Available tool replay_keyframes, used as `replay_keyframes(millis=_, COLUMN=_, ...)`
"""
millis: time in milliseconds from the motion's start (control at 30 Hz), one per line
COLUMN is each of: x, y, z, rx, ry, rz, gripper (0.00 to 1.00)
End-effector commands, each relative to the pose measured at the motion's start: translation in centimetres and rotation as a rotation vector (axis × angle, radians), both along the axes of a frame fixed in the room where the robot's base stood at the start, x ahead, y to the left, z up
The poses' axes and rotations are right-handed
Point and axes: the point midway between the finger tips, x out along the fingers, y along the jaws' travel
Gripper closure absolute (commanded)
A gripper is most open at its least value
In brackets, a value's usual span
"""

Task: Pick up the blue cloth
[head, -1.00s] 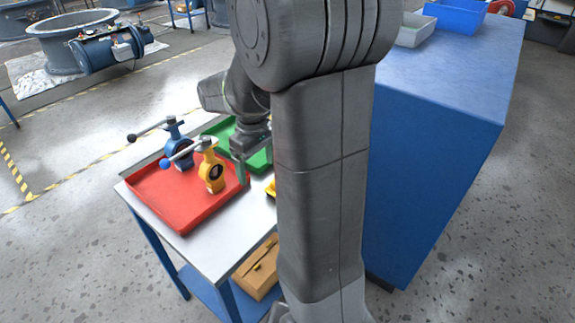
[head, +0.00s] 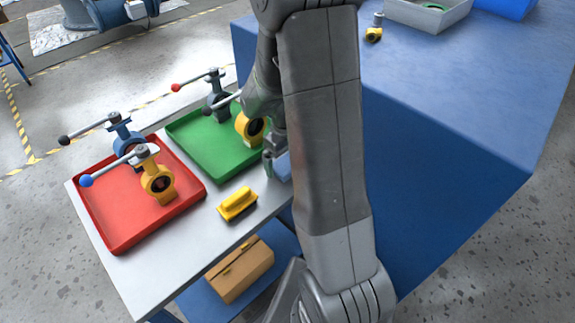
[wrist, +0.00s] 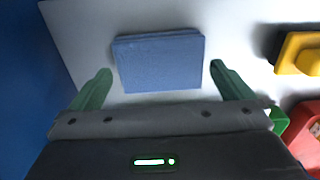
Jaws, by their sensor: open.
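The blue cloth (wrist: 158,62) is a flat, folded rectangle on the pale table top. In the wrist view it lies ahead of and between the two fingers. In the head view a part of the cloth (head: 283,167) shows beside my arm, at the table's right edge. My gripper (wrist: 161,82) is open and empty, with one green finger on each side of the cloth. In the head view my gripper (head: 268,160) is partly hidden by my arm. I cannot tell how high the fingers are above the cloth.
A yellow brush (head: 238,204) lies left of the cloth. A red tray (head: 112,222) and a green tray (head: 207,150) hold valves with levers. A tall blue-sided bench (head: 425,150) stands close on the right. A cardboard box (head: 240,270) sits on the lower shelf.

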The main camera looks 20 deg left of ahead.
Motion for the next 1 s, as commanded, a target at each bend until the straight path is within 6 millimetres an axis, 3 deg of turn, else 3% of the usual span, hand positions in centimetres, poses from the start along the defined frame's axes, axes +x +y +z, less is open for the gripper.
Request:
replay_keyframes(millis=300, x=0.0, y=0.0, z=-0.5, rx=0.001, ry=0.0, rz=0.0, gripper=0.02)
replay_keyframes(millis=500, x=0.0, y=0.0, z=-0.5, rx=0.001, ry=0.0, rz=0.0, gripper=0.41)
replay_keyframes(millis=800, x=0.0, y=0.0, z=-0.1, rx=0.001, ry=-0.002, rz=0.0, gripper=0.41)
replay_keyframes(millis=1000, x=0.1, y=0.0, z=2.4, rx=0.004, ry=-0.004, rz=0.0, gripper=0.41)
